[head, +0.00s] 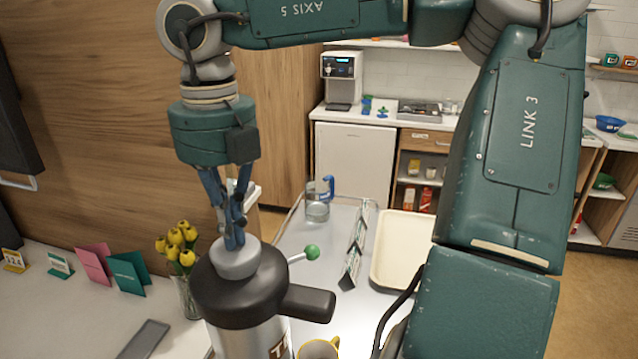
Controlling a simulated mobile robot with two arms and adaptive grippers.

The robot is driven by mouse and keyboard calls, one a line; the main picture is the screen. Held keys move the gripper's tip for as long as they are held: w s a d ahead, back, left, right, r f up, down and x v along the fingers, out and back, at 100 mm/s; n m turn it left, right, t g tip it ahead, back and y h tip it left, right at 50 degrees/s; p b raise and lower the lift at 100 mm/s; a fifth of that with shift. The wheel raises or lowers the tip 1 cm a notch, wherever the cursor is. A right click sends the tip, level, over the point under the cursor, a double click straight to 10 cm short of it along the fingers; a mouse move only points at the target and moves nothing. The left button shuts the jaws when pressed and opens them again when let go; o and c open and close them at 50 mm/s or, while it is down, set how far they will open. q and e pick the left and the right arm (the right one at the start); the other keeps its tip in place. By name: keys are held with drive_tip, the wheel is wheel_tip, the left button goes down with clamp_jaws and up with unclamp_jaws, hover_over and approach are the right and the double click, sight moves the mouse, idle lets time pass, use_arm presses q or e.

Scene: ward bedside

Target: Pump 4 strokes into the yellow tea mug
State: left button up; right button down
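A steel pump pot (252,338) with a black top stands in the lower middle of the head view. Its round grey pump knob (235,258) is on top, and its black spout (310,303) points right. My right gripper (234,242) points down over the knob. Its blue fingers are together, with their tips at the top of the knob. A mug with a yellow rim and handle (322,347) shows at the bottom edge, below the spout in the picture. Its lower part is cut off. My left gripper is out of view.
A lever with a green ball (312,252) is behind the pot. Yellow tulips (179,248) and a dark flat tray (144,340) are at left.

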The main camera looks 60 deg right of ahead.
drive_tip(key=shift+s+f+b, duration=0.1)
drive_tip(key=shift+f+b, duration=0.95)
drive_tip(key=shift+f, duration=0.3)
drive_tip(key=shift+r, duration=0.2)
drive_tip(key=shift+r+p, duration=1.5)
drive_tip(key=shift+r, duration=0.4)
drive_tip(key=shift+r, duration=0.1)
wheel_tip(320, 180, up, 6)
drive_tip(key=p, duration=0.4)
